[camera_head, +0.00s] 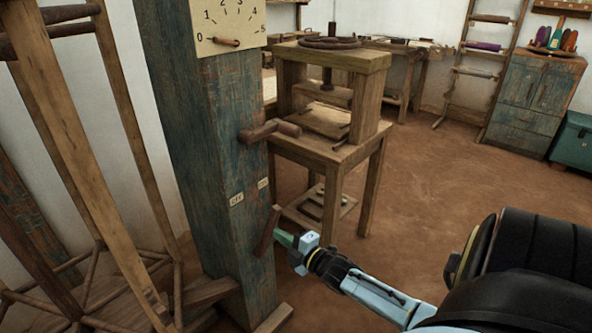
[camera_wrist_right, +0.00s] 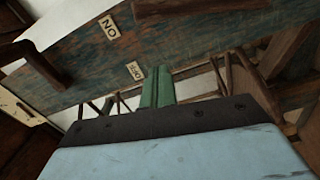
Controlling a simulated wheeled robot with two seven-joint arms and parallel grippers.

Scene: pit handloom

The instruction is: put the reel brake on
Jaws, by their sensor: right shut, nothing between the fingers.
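The reel brake lever (camera_head: 266,231) is a short brown wooden bar low on the blue-green post (camera_head: 214,150). It leans to the right, its upper end under the ON label (camera_head: 263,183). The OFF label (camera_head: 237,199) is to the left. My right gripper (camera_head: 284,239) is shut and empty, its green tips just right of the lever; I cannot tell if they touch. My left gripper is out of view.
A wooden crank handle (camera_head: 268,131) sticks out of the post above the labels, below a numbered dial (camera_head: 229,24). The wooden reel frame (camera_head: 85,150) stands at the left. A wooden press table (camera_head: 325,150) stands behind the post. The floor (camera_head: 430,190) at the right is clear.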

